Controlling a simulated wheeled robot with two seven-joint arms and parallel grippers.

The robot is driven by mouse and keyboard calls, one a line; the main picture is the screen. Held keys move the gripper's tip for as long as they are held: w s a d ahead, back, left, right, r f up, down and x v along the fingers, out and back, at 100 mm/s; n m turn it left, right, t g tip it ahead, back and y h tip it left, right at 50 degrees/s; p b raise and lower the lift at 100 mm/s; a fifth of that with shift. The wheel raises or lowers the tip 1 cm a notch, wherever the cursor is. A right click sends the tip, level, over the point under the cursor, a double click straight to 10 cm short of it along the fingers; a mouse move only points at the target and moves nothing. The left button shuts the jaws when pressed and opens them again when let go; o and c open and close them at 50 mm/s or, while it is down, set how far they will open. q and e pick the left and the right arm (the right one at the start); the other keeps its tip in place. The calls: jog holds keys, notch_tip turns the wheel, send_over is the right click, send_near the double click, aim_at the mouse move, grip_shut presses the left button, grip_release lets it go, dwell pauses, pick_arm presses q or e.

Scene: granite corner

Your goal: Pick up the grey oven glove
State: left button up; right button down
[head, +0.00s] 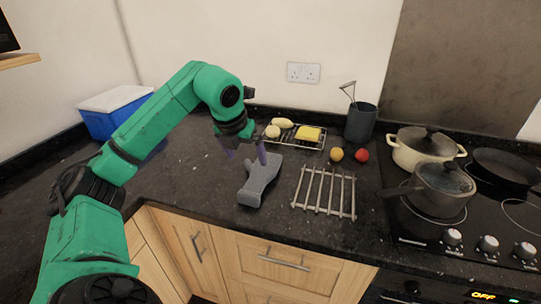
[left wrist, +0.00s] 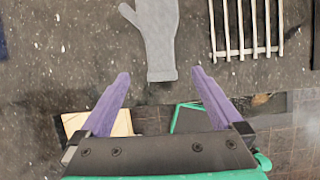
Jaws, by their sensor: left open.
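The grey oven glove (head: 259,182) lies flat on the dark granite counter, left of the metal rack. In the left wrist view the glove (left wrist: 158,40) is at the top middle, its thumb to the left and its cuff toward me. My left gripper (head: 245,152) is above the counter near the far part of the glove in the head view. In the left wrist view its two purple fingers (left wrist: 158,82) are wide apart with nothing between them. The glove shows beyond the fingertips, and no contact is visible. My right gripper is not in view.
A metal trivet rack (head: 324,192) lies right of the glove. Pans stand on the hob (head: 425,232) at right. A blue cool box (head: 113,112) stands at left.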

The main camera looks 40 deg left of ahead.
pick_arm(q)
jog(key=p+x, duration=0.1)
jog(key=x, duration=0.3)
jog(key=p+x, duration=0.1)
jog(key=x, duration=0.4)
jog(key=s+p+x, duration=0.1)
jog(key=x, duration=0.3)
jog(key=shift+w+d+f+p, duration=0.1)
jog(key=shift+f+p, duration=0.3)
jog(key=shift+f, duration=0.1)
jog(key=shift+w+f, duration=0.15)
jog(key=shift+f, duration=0.05)
jog(key=shift+r, duration=0.1)
jog(key=c, duration=1.5)
notch_tip(320, 180, up, 9)
jog(key=shift+b, duration=1)
notch_tip(320, 180, up, 11)
send_over(254, 184)
jog(key=shift+d+p, duration=0.1)
jog(key=shift+p, duration=0.3)
